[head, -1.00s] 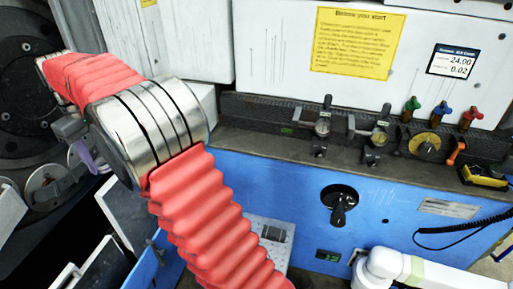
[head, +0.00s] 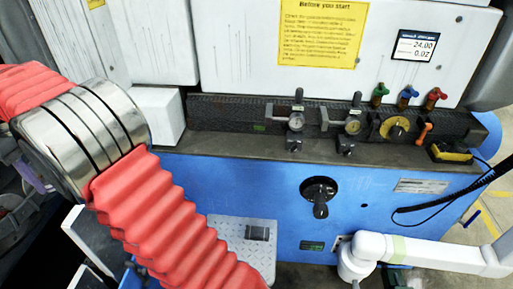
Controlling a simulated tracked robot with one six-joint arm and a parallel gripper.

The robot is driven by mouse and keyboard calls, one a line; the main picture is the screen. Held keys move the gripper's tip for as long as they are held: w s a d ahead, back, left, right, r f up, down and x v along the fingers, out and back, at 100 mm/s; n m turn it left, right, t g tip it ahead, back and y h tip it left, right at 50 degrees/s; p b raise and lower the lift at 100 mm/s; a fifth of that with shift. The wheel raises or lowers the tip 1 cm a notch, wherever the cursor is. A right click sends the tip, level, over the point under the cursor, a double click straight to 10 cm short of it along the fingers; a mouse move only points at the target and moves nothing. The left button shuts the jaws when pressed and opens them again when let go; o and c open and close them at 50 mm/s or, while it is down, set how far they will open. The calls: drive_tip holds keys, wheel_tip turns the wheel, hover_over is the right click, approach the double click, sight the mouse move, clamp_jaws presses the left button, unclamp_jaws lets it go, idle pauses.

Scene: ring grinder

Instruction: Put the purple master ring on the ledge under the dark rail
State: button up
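A purple piece (head: 37,179) shows at the left edge, beside the steel cuff of my arm. It is probably the purple master ring, but it is small and partly hidden, so its full shape cannot be seen. My gripper end is not clearly visible around the cuff, and I cannot tell whether its fingers hold the purple piece. The ledge (head: 225,143) is the dark flat top strip of the blue machine. The dark rail (head: 228,112) is a ribbed band along the back of that ledge. The left stretch of ledge is bare.
Two dial gauges (head: 296,121) (head: 352,126) stand at the rail, with a yellow dial (head: 395,128) to their right. A yellow-black device (head: 450,153) lies at the ledge's right end. A black knob (head: 319,197) projects from the blue front. A white box (head: 157,115) stands left of the rail.

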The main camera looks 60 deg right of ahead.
drive_tip(key=d+r+m, duration=0.1)
drive_tip(key=d, duration=0.5)
drive_tip(key=d+r+m, duration=0.1)
drive_tip(key=d, duration=0.6)
drive_tip(key=w+d+r+m, duration=0.1)
drive_tip(key=d, duration=0.5)
drive_tip(key=shift+d+r, duration=0.2)
drive_tip(key=shift+d, duration=0.15)
drive_tip(key=s+d+m, duration=0.2)
drive_tip(key=s+d, duration=0.4)
drive_tip(key=d, duration=0.7)
drive_tip(key=s+d+m, duration=0.3)
drive_tip(key=s+d, duration=0.3)
drive_tip(key=d, duration=0.6)
drive_tip(key=s+d+f+m, duration=0.1)
drive_tip(key=s+d+f, duration=0.4)
drive_tip(key=s+f, duration=0.2)
drive_tip(key=shift+s+d+f, duration=0.3)
drive_tip(key=shift+s+d, duration=0.1)
drive_tip(key=shift+s, duration=0.8)
drive_tip(key=shift+f, duration=0.1)
drive_tip(key=shift+f, duration=3)
drive_tip(key=shift+f, duration=0.1)
drive_tip(key=shift+f, duration=1.8)
